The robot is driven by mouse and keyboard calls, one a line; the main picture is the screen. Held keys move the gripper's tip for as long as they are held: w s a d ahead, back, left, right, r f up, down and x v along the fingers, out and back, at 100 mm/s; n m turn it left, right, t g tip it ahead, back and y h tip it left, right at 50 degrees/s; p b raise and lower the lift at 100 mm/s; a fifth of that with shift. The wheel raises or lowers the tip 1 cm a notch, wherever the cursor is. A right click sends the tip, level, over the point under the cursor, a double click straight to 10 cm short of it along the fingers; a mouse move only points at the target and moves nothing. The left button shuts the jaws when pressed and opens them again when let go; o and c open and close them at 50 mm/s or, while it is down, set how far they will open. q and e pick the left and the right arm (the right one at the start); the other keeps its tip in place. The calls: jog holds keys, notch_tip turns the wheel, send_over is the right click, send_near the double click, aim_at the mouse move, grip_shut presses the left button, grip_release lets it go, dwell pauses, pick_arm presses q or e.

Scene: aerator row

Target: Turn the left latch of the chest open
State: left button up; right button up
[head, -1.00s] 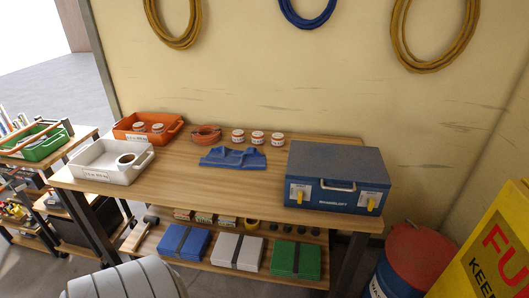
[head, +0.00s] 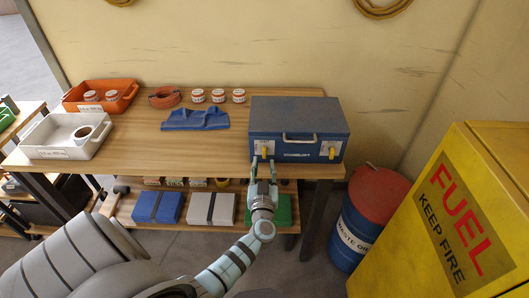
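The blue chest (head: 297,117) with a grey lid and a front handle stands at the right end of the wooden workbench. Its left latch (head: 264,152) has a yellow lever on a pale plate. Its right latch (head: 332,153) has a similar yellow lever hanging down. My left gripper (head: 263,161) is in front of the left latch, fingers pointing at the chest. Its two fingers are apart, one on each side of the yellow lever in the picture. I cannot tell whether they touch it. My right gripper is out of view.
A white tray (head: 40,130), an orange tray (head: 121,106), a blue cloth (head: 196,125) and several jars are left of the chest on the workbench (head: 205,158). A waste oil drum (head: 339,242) and a yellow fuel cabinet (head: 400,245) stand at the right.

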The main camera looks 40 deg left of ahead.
aim_at(264, 150)
pick_arm(q)
jog(key=b+x, duration=0.2)
jog(key=x, duration=0.5)
jog(key=shift+w+a+f, duration=0.1)
jog(key=shift+w+f, duration=0.05)
jog(key=shift+f, duration=0.05)
jog(key=shift+r, duration=0.1)
jog(key=shift+c, duration=0.4)
grip_shut()
